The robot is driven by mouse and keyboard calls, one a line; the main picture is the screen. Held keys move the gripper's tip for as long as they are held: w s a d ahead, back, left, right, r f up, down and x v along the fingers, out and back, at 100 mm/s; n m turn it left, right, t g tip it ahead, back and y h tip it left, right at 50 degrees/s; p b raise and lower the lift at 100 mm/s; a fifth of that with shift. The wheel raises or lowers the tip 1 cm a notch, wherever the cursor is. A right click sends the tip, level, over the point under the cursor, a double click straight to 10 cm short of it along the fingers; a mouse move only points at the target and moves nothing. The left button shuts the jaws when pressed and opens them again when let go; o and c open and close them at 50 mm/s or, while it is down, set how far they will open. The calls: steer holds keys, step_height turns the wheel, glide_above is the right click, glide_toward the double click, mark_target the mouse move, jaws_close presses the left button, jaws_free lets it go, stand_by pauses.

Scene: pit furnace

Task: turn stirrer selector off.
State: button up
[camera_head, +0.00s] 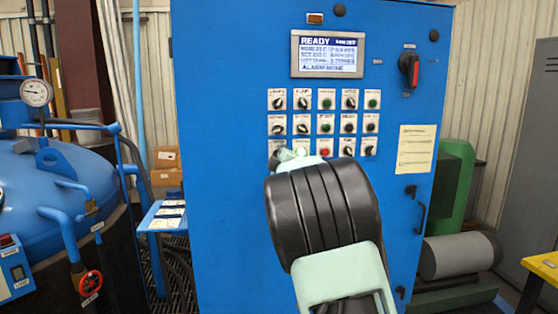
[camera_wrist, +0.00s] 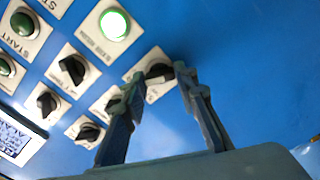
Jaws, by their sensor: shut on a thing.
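My gripper (camera_wrist: 160,74) has its two fingers on either side of a black selector knob (camera_wrist: 157,72) in the wrist view and is shut on it. The knob sits on a white label plate whose text I cannot read, so I cannot confirm that it is the stirrer selector. Its pointer direction is partly hidden by the fingers. In the head view, my gripper (camera_head: 284,157) is at the left end of the bottom row of controls, and the knob is mostly hidden there. A lit green button (camera_wrist: 114,24) is beside the held knob; it also shows in the head view (camera_head: 301,150).
The blue cabinet (camera_head: 225,220) carries several other knobs and buttons close around my gripper. A display (camera_head: 327,54) reading READY is above them. A blue vessel (camera_head: 50,185) with pipes stands at left.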

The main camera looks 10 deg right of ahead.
steer(key=n+b, duration=1)
steer(key=n, duration=0.1)
steer(key=shift+b, duration=0.4)
steer(key=shift+n, duration=0.3)
steer(key=o, duration=1.2)
steer(key=shift+c, duration=0.2)
steer(key=shift+s, duration=0.1)
